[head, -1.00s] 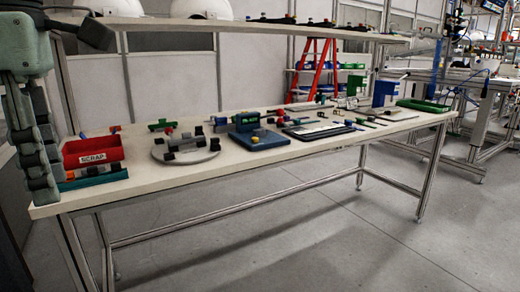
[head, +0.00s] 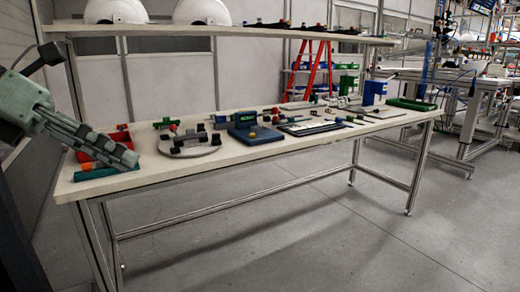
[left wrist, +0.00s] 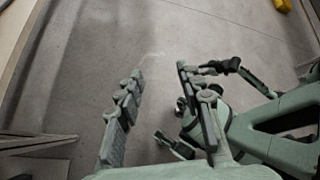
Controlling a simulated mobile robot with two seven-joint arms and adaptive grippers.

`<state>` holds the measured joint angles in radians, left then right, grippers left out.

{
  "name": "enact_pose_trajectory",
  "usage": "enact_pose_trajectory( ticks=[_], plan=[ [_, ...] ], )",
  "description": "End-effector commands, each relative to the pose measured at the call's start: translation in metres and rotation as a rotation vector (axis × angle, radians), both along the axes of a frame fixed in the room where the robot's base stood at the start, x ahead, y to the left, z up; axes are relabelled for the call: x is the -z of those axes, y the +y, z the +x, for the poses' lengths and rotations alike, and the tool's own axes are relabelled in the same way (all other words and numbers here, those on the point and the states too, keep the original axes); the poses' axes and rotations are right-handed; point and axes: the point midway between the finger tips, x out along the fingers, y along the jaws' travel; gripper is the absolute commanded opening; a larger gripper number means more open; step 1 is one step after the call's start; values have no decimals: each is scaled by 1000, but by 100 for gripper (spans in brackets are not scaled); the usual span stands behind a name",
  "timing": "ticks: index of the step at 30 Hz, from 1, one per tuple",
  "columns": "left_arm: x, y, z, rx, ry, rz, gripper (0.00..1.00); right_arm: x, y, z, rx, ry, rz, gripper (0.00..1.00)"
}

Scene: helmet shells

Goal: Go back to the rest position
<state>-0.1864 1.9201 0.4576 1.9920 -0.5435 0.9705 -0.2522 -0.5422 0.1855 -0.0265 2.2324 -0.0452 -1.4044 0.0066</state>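My left gripper (head: 130,160) is at the left of the head view, its fingers slanting down to the right in front of the bench's left end. In the left wrist view its two fingers (left wrist: 160,70) stand apart with only grey floor between them, so it is open and empty. My right gripper (left wrist: 180,103) shows in the left wrist view beyond the left fingers, its dark fingers spread apart with nothing seen between them. It is out of the head view. The red bin (head: 120,138) on the bench is partly hidden behind the left gripper.
The long workbench (head: 180,180) carries a round grey fixture (head: 190,148), a blue block fixture (head: 255,136), a dark tray (head: 315,127) and a green tray (head: 412,104). White helmet shells (head: 203,12) sit on the upper shelf (head: 160,28). The floor (head: 330,240) before the bench is clear.

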Motion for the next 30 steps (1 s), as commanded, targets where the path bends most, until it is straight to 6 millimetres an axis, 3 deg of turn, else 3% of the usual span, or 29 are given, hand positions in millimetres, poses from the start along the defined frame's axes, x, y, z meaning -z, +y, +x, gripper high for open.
enact_pose_trajectory(
  ticks=[4, 8, 11, 14, 18, 22, 26, 30],
  plan=[
    [-3, 32, 55, -300, 4, -460, 37, 0, 0, 1, 0, 5, 3, 40],
    [20, 91, 99, -636, 46, -843, 37, 2, 1, 3, -1, 6, 7, 40],
    [66, 146, 118, -927, 110, -1101, 37, 4, 1, 3, -2, 9, 10, 40],
    [127, 190, 120, -1207, 188, -1295, 37, 6, 1, 4, -2, 11, 11, 40],
    [226, 227, 99, -1578, 318, -1480, 37, 9, 1, 4, -3, 13, 15, 40],
    [317, 232, 60, -1904, 459, -1579, 37, 10, 1, 5, -3, 15, 17, 40],
    [400, 211, 9, -2219, 617, -1609, 37, 12, 1, 5, -3, 18, 19, 40],
    [471, 165, -53, -2535, 806, -1569, 37, 14, 2, 5, -3, 18, 22, 40]
  ],
)
